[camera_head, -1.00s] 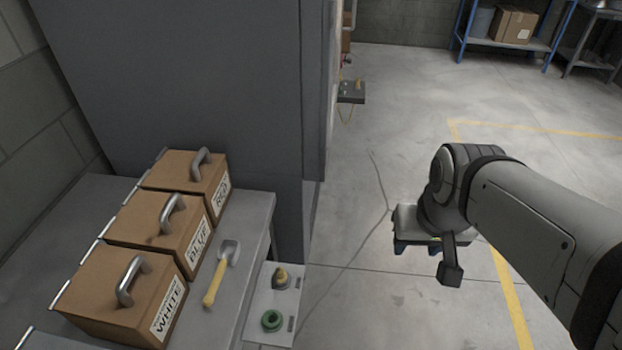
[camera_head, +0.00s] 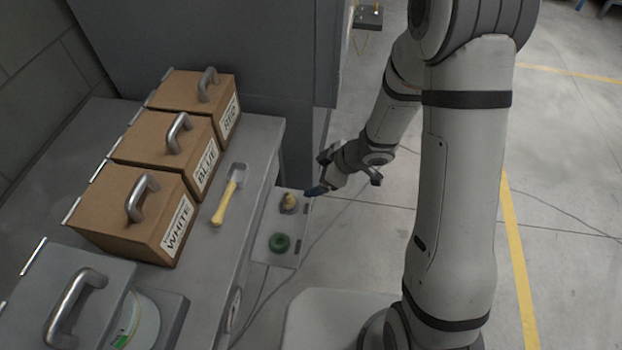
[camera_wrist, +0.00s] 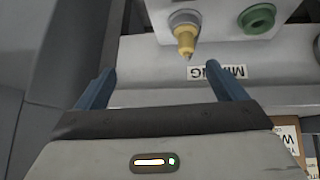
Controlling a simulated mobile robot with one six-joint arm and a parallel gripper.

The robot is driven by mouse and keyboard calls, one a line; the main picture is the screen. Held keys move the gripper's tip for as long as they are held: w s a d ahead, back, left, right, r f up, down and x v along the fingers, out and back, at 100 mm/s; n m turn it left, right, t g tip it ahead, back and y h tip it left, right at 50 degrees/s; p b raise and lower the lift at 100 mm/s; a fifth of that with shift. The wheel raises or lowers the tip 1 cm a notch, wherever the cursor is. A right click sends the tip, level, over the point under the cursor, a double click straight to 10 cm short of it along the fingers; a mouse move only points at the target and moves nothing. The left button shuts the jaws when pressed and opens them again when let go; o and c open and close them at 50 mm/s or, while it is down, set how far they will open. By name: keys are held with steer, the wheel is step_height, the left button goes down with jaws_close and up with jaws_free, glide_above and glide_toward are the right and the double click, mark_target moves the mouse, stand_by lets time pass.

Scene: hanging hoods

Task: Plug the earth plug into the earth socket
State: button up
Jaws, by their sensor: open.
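A yellow plug-like piece (camera_head: 288,200) stands in a grey collar on a small light plate at the bench's right side. It also shows in the wrist view (camera_wrist: 186,38), with its narrow tip toward my gripper. A green ring-shaped socket (camera_head: 279,242) sits on the same plate, and shows in the wrist view (camera_wrist: 257,18). No readable label marks either as earth. My gripper (camera_head: 320,174) is open and empty, just right of the yellow piece. In the wrist view its blue fingers (camera_wrist: 162,72) are spread, with the yellow piece beyond them, right of the middle of the gap.
The bench holds brown boxes marked WHITE (camera_head: 139,212), BLUE (camera_head: 170,150) and RED, and a yellow-handled scoop (camera_head: 228,195). A grey lidded box (camera_head: 75,285) and a round dial stand nearer. An upside-down label (camera_wrist: 217,72) is below the plate. Floor at right is open.

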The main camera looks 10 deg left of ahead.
mark_target(288, 197)
steer(key=shift+n+g+y, duration=0.5)
steer(key=shift+g, duration=0.3)
steer(key=s+b+x, duration=0.1)
steer(key=b+x, duration=0.1)
steer(key=x, duration=0.1)
steer(key=b+x, duration=0.3)
steer(key=x, duration=0.1)
steer(key=s+b+x, duration=0.1)
steer(key=b+x, duration=0.2)
steer(key=shift+s+a+f, duration=0.15)
steer(key=shift+s+f, duration=0.15)
steer(key=shift+f, duration=0.1)
steer(key=shift+a+f+b, duration=0.5)
steer(key=shift+a+b, duration=0.2)
steer(key=shift+b, duration=0.3)
steer(key=c, duration=1.7)
steer(key=o, duration=1.7)
